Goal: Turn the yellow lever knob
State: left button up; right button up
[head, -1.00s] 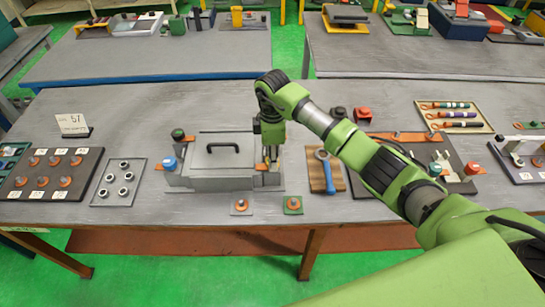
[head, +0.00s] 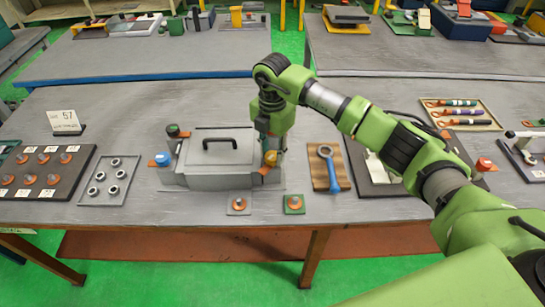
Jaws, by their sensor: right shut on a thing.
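The grey box with a black handle (head: 215,165) stands on the near table. A yellow knob (head: 270,157) shows at the box's right end, just under my right gripper (head: 269,152). My right gripper points down there and is shut on the yellow knob; its fingers are small and partly hidden by the wrist. An orange part sits just below the knob. My left gripper is not in view.
A wrench on a wooden board (head: 341,180) lies right of the box. Two small plates with buttons, one grey (head: 239,206) and one green (head: 293,205), lie in front. A tray of metal rings (head: 132,163) lies left. My right arm covers part of the table's right side.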

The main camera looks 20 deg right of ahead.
jog(key=n+b, duration=0.1)
jog(key=n, duration=0.1)
jog(key=n+b, duration=0.4)
jog(key=shift+f+n, duration=0.3)
jog(key=n+b, duration=0.4)
jog(key=n, duration=0.2)
jog(key=shift+s, duration=0.1)
jog(key=n+b, duration=0.1)
jog(key=n, duration=0.2)
jog(key=n+b, duration=0.2)
jog(key=n, duration=0.1)
jog(key=shift+s+n, duration=0.1)
jog(key=shift+n, duration=0.2)
jog(key=n, duration=0.2)
jog(key=shift+n+b, duration=0.3)
jog(key=shift+b, duration=0.05)
jog(key=shift+n+b, duration=0.3)
jog(key=shift+n, duration=1.3)
